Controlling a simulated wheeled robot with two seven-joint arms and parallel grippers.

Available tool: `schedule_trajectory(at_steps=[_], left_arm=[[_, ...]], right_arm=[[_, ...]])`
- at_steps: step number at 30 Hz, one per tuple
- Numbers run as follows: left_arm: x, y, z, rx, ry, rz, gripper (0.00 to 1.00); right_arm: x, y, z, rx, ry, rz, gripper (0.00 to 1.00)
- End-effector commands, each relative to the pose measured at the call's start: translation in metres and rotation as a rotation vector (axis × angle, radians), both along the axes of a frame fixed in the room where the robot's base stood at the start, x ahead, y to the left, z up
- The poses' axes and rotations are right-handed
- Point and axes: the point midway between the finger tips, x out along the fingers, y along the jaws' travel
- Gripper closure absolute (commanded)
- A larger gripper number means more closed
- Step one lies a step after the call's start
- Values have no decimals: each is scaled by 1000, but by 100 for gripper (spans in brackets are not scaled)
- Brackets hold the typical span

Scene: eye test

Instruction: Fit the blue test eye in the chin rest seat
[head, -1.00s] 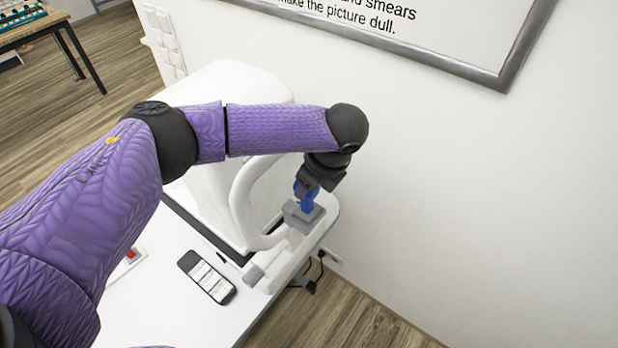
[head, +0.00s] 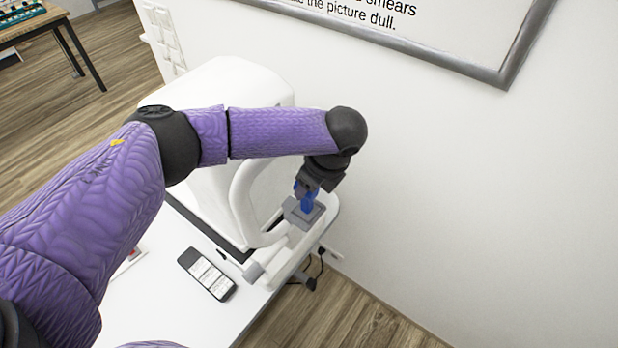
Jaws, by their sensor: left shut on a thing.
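My left gripper (head: 307,192) points down at the chin rest of the white eye instrument, in the head view. It is shut on the blue test eye (head: 307,203), of which only a small blue part shows between and below the dark fingers. The grey chin rest seat (head: 291,212) is directly under the blue eye. The eye's lower end meets the seat in the picture, but I cannot tell whether it is fully down in it. My right gripper is not in view.
The white instrument (head: 225,85) stands on a white table (head: 160,300) against the wall. A framed sign (head: 400,30) hangs above. Cables (head: 318,268) hang at the table's right edge.

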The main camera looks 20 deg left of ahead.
Motion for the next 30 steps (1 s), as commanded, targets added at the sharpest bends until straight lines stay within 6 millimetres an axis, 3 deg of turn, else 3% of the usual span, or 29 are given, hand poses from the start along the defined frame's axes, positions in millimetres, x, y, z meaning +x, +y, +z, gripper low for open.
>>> schedule_trajectory(at_steps=[7, 8, 13, 21, 30], left_arm=[[0, 0, -1, 0, 0, 0, 84], [0, 0, -1, 0, 0, 0, 45], [0, 0, -1, 0, 0, 0, 10], [0, -1, 1, 0, 0, 0, 10], [-8, -24, 68, -2, -3, -2, 10]], right_arm=[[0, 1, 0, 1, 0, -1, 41], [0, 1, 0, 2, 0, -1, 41], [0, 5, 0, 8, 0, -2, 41], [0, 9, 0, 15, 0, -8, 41], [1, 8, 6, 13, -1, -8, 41]])
